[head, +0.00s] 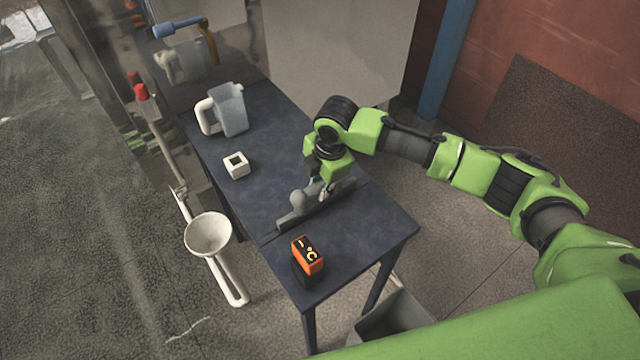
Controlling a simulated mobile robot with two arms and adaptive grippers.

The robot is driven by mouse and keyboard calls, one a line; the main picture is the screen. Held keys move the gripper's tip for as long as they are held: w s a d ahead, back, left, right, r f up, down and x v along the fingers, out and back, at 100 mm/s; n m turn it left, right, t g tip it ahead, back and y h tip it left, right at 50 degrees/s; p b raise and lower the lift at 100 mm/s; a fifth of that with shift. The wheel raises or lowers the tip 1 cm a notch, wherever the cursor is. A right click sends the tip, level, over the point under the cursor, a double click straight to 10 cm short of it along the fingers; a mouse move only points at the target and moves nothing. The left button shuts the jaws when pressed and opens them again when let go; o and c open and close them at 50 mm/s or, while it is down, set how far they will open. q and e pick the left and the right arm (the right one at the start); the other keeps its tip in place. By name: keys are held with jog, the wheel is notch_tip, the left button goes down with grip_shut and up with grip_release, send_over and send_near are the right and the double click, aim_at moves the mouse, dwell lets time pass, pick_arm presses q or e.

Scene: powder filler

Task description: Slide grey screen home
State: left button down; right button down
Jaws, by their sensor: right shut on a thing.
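A grey piece that looks like the screen (288,222) lies low on the dark blue table, as a long narrow strip running from lower left to upper right. A rounded light grey knob or handle (297,200) shows at its left part. My right gripper (318,188) points down over the middle of the strip and is shut on the grey screen. The fingers and the wrist hide part of it, so the exact grip and how the screen sits in any slot cannot be told. My left gripper is not in view.
An orange and black display block (308,256) stands near the table's front end. A white square block (236,165) and a translucent jug (231,108) stand farther back. A white funnel (209,234) hangs beside the table's left edge. A grey bin (396,322) is below right.

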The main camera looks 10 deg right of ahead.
jog(key=shift+b+x, duration=0.3)
jog(key=shift+x, duration=0.5)
jog(key=c, duration=1.8)
grip_release()
jog(key=shift+s, duration=0.15)
jog(key=shift+o, duration=0.2)
jog(key=v, duration=1.2)
jog(key=shift+d, duration=0.1)
